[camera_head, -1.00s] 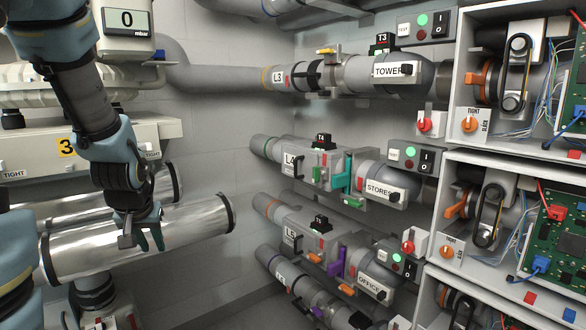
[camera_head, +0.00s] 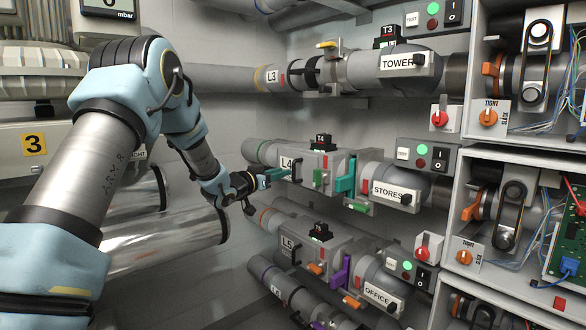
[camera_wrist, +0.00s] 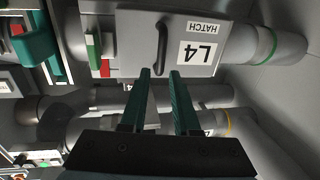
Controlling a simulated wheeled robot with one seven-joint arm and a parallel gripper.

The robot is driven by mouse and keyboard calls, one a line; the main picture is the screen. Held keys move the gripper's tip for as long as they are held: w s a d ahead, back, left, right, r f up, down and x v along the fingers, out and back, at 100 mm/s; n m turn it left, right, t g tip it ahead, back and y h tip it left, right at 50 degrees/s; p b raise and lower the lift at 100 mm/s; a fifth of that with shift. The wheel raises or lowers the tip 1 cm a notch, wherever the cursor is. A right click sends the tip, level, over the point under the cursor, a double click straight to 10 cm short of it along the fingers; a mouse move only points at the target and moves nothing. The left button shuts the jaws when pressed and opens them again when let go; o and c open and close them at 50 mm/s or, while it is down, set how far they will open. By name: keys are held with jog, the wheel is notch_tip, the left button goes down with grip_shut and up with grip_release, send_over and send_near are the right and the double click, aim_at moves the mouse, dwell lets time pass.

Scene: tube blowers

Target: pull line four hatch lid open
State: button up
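The line four hatch lid (camera_head: 312,163) is the grey face marked L4, and it sits closed against its pipe box. It shows upside down in the wrist view (camera_wrist: 135,62), with a black bar handle (camera_wrist: 162,28) beside the label. The handle also shows in the head view (camera_head: 297,171). A green catch (camera_wrist: 93,44) with a red patch beside it is at the lid's other end. My gripper (camera_head: 284,174) is open and empty, just in front of the handle. In the wrist view its teal fingertips (camera_wrist: 160,72) are apart, close to the handle's end and not around it.
A teal slide gate (camera_head: 345,175) and the STORES pipe (camera_head: 388,189) are right of the hatch. The L3 pipe (camera_head: 290,79) runs above and the L5 hatch (camera_head: 300,247) lies below. A large silver pipe (camera_head: 165,238) is under my arm.

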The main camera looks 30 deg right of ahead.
aim_at(294, 180)
jog(key=p+x, duration=0.1)
jog(key=x, duration=0.6)
jog(key=shift+d, duration=0.1)
jog(key=shift+c, duration=0.2)
grip_shut()
dwell(1.1)
